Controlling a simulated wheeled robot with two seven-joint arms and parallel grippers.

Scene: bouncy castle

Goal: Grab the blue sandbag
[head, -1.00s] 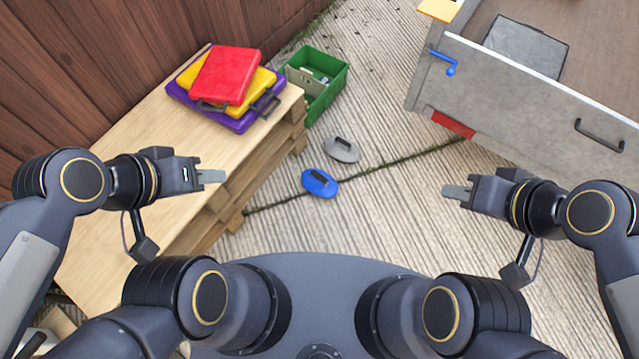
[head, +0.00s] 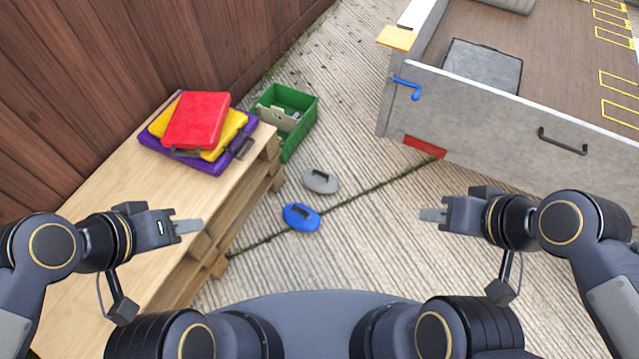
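A stack of flat sandbags with handles lies on the wooden pallet table at left: a red one (head: 196,119) on top, a yellow one (head: 231,124) under it, and a purple-blue one (head: 205,166) at the bottom, mostly covered. No other blue bag shows. My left gripper (head: 188,226) hangs over the table's right side, in front of the stack and apart from it. My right gripper (head: 432,214) is over the paving at right. Both look empty; their finger gaps cannot be made out.
The pallet table (head: 105,225) has bare top in front of the stack. A green crate (head: 290,130) stands behind it, and a grey disc (head: 320,181) lies near the blue one. A grey trailer (head: 480,125) stands at right, a wooden fence (head: 110,70) at left.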

